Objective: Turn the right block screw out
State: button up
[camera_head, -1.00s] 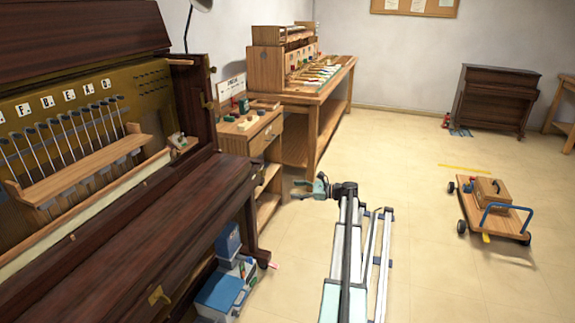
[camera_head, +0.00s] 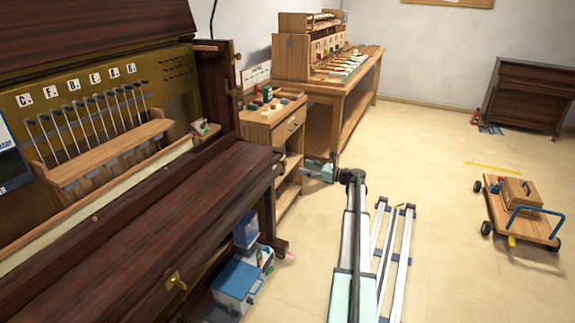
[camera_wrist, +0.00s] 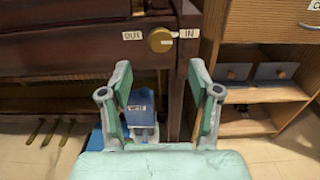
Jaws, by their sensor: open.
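The right block screw (camera_wrist: 160,40) is a round brass knob on the dark piano front, with an "OUT" label (camera_wrist: 132,35) on its left and an "IN" label (camera_wrist: 189,34) on its right in the wrist view. My gripper (camera_wrist: 159,78) is open and empty, its two fingers pointing toward the piano below and either side of the knob. It appears short of the knob, not touching it. In the head view my gripper (camera_head: 322,171) shows at the end of my arm, beside the piano's right end. I cannot make out the right screw there.
The dark piano (camera_head: 200,205) fills the left. A brass fitting (camera_head: 175,281) sits on its front. A wooden cabinet (camera_head: 288,128) and workbench (camera_head: 352,105) stand beyond. Blue boxes (camera_head: 238,281) lie under the piano. A cart (camera_head: 518,215) stands right; the floor between is mostly open.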

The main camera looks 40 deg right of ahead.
aim_at(286, 163)
jog(key=x, duration=0.9)
jog(key=shift+w, duration=0.2)
jog(key=c, duration=1.1)
